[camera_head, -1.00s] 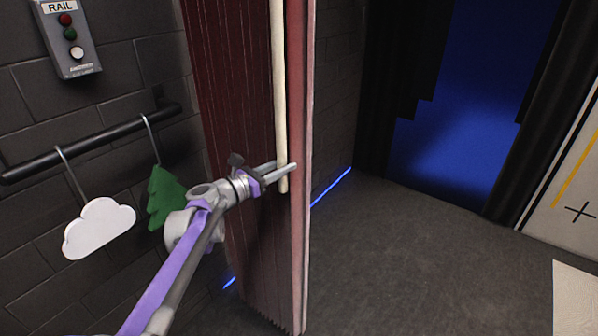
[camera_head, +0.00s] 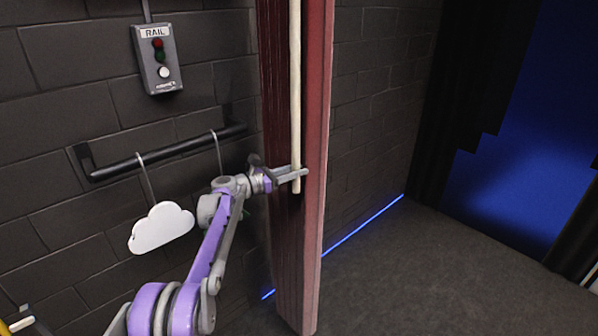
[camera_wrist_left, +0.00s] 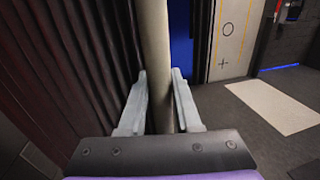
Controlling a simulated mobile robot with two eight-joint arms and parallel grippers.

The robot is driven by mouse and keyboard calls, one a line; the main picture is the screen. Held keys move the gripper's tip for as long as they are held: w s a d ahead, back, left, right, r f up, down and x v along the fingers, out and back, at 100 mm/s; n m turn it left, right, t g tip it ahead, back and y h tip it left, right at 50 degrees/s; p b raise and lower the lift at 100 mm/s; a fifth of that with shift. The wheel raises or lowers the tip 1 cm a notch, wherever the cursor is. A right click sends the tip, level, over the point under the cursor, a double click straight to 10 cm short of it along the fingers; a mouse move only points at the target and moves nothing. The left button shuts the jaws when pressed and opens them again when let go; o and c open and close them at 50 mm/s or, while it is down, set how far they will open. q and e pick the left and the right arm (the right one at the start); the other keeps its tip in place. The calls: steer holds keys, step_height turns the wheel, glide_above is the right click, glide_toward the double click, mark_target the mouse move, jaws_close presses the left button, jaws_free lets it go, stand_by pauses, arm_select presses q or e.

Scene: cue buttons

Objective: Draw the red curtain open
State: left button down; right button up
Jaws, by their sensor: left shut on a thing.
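The red curtain (camera_head: 312,235) hangs in a narrow, folded bundle right of the bar on the wall. A pale draw rod (camera_head: 295,80) hangs along its front. My left gripper (camera_head: 296,175) is shut on the rod near its lower end. In the left wrist view the rod (camera_wrist_left: 154,40) stands upright between the two fingers of the left gripper (camera_wrist_left: 160,100), with dark red folds of the curtain (camera_wrist_left: 60,60) close at the left. My right gripper is not in view.
A control box (camera_head: 157,58) marked RAIL is on the brick wall. A black bar (camera_head: 165,154) below it carries a white cloud (camera_head: 161,227); a green hanging piece is mostly hidden behind my arm. Clear grey floor (camera_head: 390,285) lies right of the curtain, with a blue-lit opening (camera_head: 510,170) beyond.

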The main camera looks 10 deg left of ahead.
arm_select(q)
steer(key=shift+w+a+r, duration=0.1)
steer(key=shift+a+r, duration=0.05)
steer(key=shift+a, duration=0.05)
steer(key=c, duration=0.9)
jaws_free()
steer(key=o, duration=0.3)
steer(key=shift+w, duration=0.1)
steer(key=shift+s+a, duration=0.3)
steer(key=shift+s, duration=0.05)
steer(key=b+v, duration=0.1)
steer(key=v, duration=0.9)
steer(key=shift+b, duration=0.4)
steer(key=shift+d, duration=0.1)
